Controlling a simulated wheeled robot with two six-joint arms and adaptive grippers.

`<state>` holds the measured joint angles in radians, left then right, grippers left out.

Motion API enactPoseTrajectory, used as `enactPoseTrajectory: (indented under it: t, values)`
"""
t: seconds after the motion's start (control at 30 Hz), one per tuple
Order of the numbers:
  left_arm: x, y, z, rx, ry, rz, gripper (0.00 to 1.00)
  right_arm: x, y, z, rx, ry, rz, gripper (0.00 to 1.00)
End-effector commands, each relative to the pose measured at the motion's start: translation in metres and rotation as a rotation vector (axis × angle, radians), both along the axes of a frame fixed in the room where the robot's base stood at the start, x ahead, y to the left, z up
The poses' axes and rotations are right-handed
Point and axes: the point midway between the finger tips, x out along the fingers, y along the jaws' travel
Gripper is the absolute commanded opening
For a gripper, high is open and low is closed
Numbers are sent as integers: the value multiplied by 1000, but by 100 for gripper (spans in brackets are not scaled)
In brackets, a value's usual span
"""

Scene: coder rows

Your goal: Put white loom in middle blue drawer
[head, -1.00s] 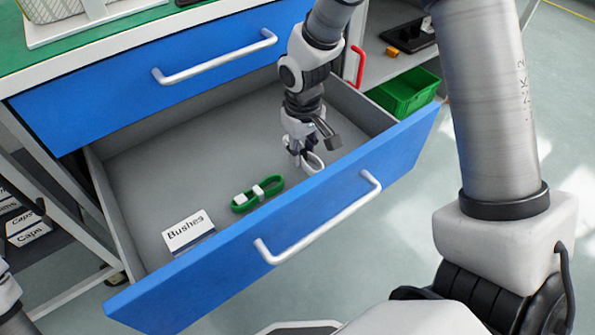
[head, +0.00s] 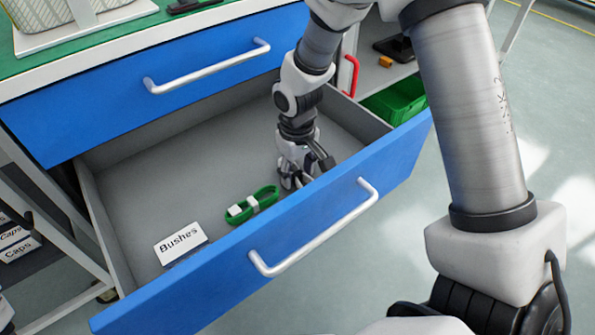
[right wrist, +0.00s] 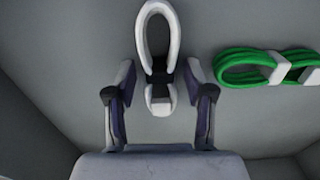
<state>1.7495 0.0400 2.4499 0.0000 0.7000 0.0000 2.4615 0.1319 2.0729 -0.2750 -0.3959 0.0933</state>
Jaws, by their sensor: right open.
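The blue drawer (head: 398,165) is pulled open below another blue drawer front. The white loom (right wrist: 158,45), a looped white cable with a dark band and a white block, lies in the drawer in the right wrist view. My right gripper (head: 292,183) is low inside the open drawer. In the right wrist view its fingers (right wrist: 160,115) are apart, one on each side of the loom's white block, and none visibly grips it. In the head view the gripper hides the loom. My left gripper is not in view.
A green loom (head: 252,204) lies in the drawer beside my right gripper, with a "Bushes" label (head: 180,243) nearer the left. The closed upper blue drawer (head: 110,95) is above. A green bin (head: 397,102) stands behind on the right. The drawer's back left is empty.

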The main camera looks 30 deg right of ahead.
Motion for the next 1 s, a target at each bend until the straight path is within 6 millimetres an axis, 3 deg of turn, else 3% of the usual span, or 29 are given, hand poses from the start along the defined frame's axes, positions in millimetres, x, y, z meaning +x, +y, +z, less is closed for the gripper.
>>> enactPoseTrajectory:
  t: [0.3, 0.43, 0.6, 0.87, 1.0]
  values:
    - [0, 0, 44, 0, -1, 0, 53, 0, 0, 81, 0, -3, 0, 53]
    - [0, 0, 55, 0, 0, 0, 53, 0, 0, 107, -1, -2, 0, 53]
    - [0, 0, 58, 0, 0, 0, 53, 0, 0, 119, 0, 0, 0, 53]
    - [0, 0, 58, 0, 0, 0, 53, 0, 0, 119, 0, 0, 0, 53]
    - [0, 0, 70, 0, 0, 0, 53, 0, 0, 132, 0, 0, 0, 53]
